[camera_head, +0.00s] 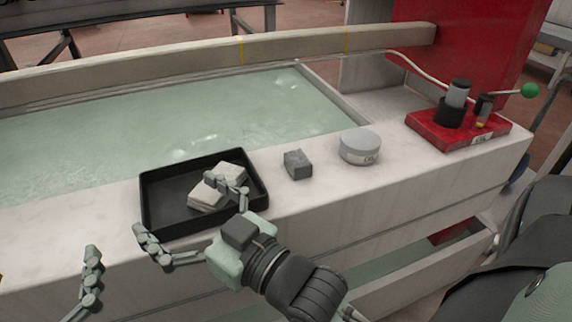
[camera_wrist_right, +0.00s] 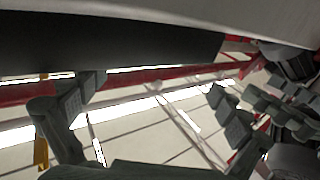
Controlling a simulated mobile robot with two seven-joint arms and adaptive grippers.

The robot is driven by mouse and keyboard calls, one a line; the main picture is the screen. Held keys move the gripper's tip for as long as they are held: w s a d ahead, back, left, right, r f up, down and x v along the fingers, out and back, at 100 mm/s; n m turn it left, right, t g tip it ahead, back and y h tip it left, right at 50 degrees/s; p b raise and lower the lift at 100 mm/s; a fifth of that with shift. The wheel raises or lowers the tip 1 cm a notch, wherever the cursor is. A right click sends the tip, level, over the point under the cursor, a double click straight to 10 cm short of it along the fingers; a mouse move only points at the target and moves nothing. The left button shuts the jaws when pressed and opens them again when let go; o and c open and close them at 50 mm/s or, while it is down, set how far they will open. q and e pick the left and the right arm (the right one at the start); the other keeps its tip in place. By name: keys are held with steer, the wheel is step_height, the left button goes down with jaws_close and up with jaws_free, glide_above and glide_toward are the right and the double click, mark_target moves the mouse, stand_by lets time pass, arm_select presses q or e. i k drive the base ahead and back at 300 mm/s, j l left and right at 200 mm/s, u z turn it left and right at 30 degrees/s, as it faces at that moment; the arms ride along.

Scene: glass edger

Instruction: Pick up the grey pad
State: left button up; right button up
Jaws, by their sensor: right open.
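The grey pad (camera_head: 298,164) is a small dark grey block lying on the pale ledge, just right of the black tray (camera_head: 262,199). My right gripper (camera_head: 182,208) is open at the tray's front edge. One finger is in front of the folded whitish cloth (camera_head: 230,170) in the tray, the other near the tray's front left corner. The pad is apart from it, to the right and farther back. In the right wrist view, the open fingers (camera_wrist_right: 148,105) have nothing visible between them, and I cannot make out the pad. One finger of my left gripper (camera_head: 90,280) shows at lower left.
A round, pale grey lidded tin (camera_head: 360,148) stands right of the pad. A red-based device (camera_head: 458,130) with a green-knobbed lever is farther right. A basin of greenish water (camera_head: 200,125) lies behind the ledge. The ledge in front of the pad is clear.

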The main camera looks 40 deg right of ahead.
mark_target(299, 166)
steer(key=k+l+z, duration=0.1)
steer(key=l+z, duration=0.25)
steer(key=k+l+z, duration=0.1)
steer(key=z, duration=0.2)
steer(key=l+z, duration=0.35)
